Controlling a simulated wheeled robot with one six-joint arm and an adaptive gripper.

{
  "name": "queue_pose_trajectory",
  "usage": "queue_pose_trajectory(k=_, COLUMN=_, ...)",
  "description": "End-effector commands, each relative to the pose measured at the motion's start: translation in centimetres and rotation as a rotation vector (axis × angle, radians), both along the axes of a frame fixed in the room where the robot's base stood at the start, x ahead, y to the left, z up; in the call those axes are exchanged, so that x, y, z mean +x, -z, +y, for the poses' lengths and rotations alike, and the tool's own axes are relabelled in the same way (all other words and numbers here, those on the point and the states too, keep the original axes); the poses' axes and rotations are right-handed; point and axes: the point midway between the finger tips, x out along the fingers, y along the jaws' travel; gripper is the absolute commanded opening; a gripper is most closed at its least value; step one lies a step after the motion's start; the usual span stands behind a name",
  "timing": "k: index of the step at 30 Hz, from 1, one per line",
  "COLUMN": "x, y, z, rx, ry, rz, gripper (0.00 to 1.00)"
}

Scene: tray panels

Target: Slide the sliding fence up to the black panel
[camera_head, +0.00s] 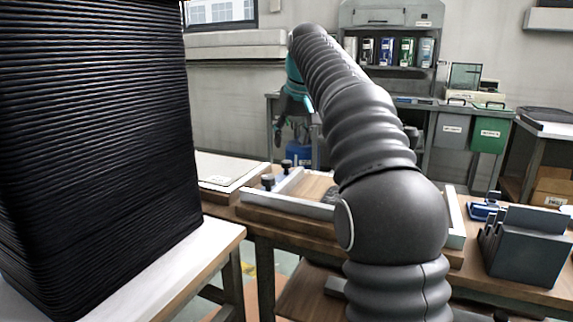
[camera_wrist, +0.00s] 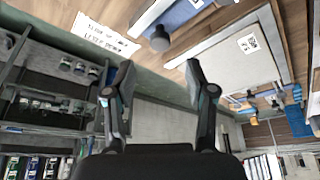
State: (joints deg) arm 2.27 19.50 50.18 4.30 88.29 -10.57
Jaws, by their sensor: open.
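The wooden fixture (camera_head: 290,219) stands on the bench in the middle of the head view, with pale rails along its edges. A pale bar with black knobs (camera_head: 268,181) at its left side looks like the sliding fence (camera_head: 288,182). My arm hides much of the fixture. A small dark patch shows beside the arm; I cannot tell if it is the black panel. My gripper (camera_head: 283,128) is beyond the fixture, raised and apart from it. In the wrist view my gripper (camera_wrist: 160,78) is open with nothing between its fingers.
A tall black ribbed stack (camera_head: 100,140) stands on a white-topped table at the left. A pale labelled panel (camera_head: 222,170) lies left of the fixture. A dark slotted holder (camera_head: 525,246) stands at the right. Grey and green bins (camera_head: 489,133) hang behind.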

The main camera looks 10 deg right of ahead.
Motion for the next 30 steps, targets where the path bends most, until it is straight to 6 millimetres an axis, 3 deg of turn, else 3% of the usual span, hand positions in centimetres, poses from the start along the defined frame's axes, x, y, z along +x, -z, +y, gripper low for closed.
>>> queue_pose_trajectory(k=6, x=1.5, y=3.9, z=0.2, rx=0.000, ry=0.000, rz=0.001, gripper=0.55)
queue_pose_trajectory(k=12, x=2.3, y=5.9, z=0.4, rx=0.000, ry=0.000, rz=0.000, gripper=0.55)
queue_pose_trajectory(k=25, x=2.7, y=6.6, z=0.4, rx=-0.001, ry=0.000, rz=-0.002, gripper=0.55)
queue_pose_trajectory(k=26, x=2.7, y=6.6, z=0.4, rx=-0.001, ry=0.000, rz=-0.001, gripper=0.50)
queue_pose_trajectory(k=30, x=2.7, y=6.6, z=0.4, rx=-0.001, ry=0.000, rz=-0.001, gripper=0.15)
